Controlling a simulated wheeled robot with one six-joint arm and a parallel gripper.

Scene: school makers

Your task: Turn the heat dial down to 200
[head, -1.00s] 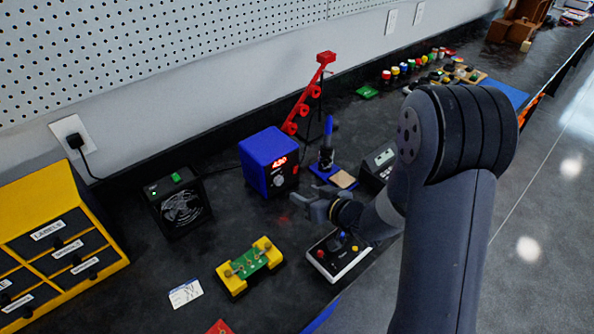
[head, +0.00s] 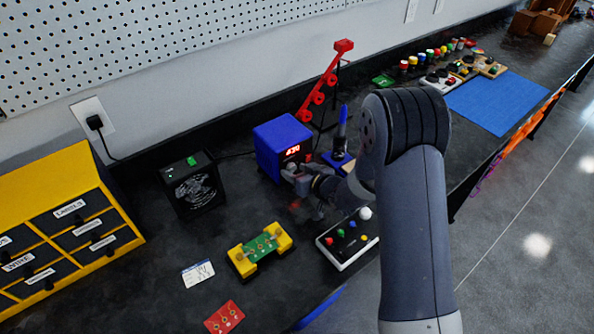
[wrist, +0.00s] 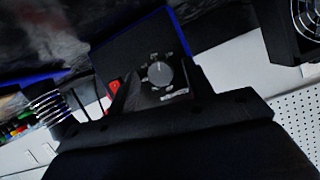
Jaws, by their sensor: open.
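The blue soldering station (head: 277,138) stands on the bench near the back wall. Its red display reads about 430 in the head view. The heat dial (wrist: 160,74) is a grey round knob on the station's dark front panel, with marks around it and a red switch (wrist: 114,87) beside it in the wrist view. My gripper (head: 291,172) is open, right in front of the station's face, and covers the dial in the head view. In the wrist view the dial shows just beyond the dark gripper body; I cannot tell whether the fingers touch it.
A black fan box (head: 190,186) stands left of the station. A yellow circuit-board holder (head: 261,250) and a white button box (head: 345,240) lie in front. The iron stand (head: 340,150) and red spool rack (head: 325,80) are close on the right.

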